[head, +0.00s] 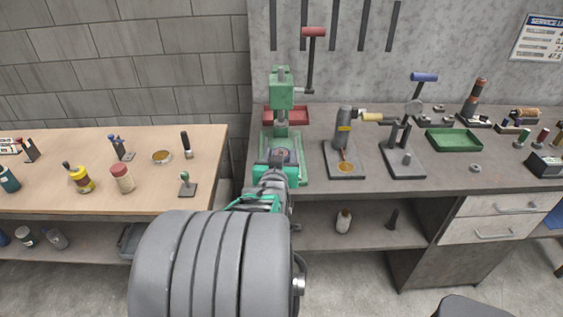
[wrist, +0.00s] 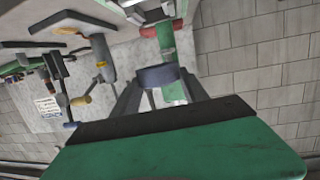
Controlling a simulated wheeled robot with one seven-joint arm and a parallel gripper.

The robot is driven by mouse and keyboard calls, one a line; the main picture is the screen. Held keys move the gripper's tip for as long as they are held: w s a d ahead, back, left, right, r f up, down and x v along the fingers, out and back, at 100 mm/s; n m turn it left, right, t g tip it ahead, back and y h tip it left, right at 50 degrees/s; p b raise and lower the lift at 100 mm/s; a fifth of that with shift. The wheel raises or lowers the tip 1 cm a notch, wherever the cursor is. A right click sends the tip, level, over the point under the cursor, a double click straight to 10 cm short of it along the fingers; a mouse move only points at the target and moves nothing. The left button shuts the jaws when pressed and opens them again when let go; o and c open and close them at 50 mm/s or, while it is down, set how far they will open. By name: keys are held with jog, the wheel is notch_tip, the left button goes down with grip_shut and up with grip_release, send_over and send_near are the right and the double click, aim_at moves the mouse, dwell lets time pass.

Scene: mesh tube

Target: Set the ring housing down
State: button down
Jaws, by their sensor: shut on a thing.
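My gripper (head: 276,164) reaches over the base of the green press (head: 282,90) on the grey workbench. In the wrist view my gripper (wrist: 160,84) is shut on a dark blue-grey ring housing (wrist: 158,74), held between the fingertips. Part of the press, green with a red piece, shows behind it in the wrist view. In the head view my gripper and arm largely cover the ring housing. I cannot tell whether it touches the press base.
A wooden table (head: 140,190) with several small items is at left, across a gap.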

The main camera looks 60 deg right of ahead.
jog(key=s+d+r+m+g+h, duration=0.1)
jog(key=s+d+r+m+g, duration=0.2)
jog(key=s, duration=0.5)
jog(key=shift+d+r+g, duration=0.3)
jog(key=shift+d+g, duration=0.2)
jog(key=shift+g, duration=0.1)
jog(key=w+d+f, duration=0.1)
jog(key=w+f, duration=0.2)
jog(key=w, duration=0.1)
jog(key=w+d+f+p, duration=0.1)
jog(key=w+d+f, duration=0.1)
jog(key=w+f, duration=0.1)
jog(key=w+d+f, duration=0.2)
jog(key=w+f, duration=0.1)
jog(key=w, duration=0.2)
jog(key=shift+d, duration=0.2)
jog(key=f, duration=0.2)
jog(key=f+p, duration=0.1)
jog(key=shift+w+d+f, duration=0.15)
jog(key=shift+w+f, duration=0.25)
jog(key=c, duration=1)
grip_release()
jog(key=shift+f, duration=0.1)
jog(key=o, duration=0.4)
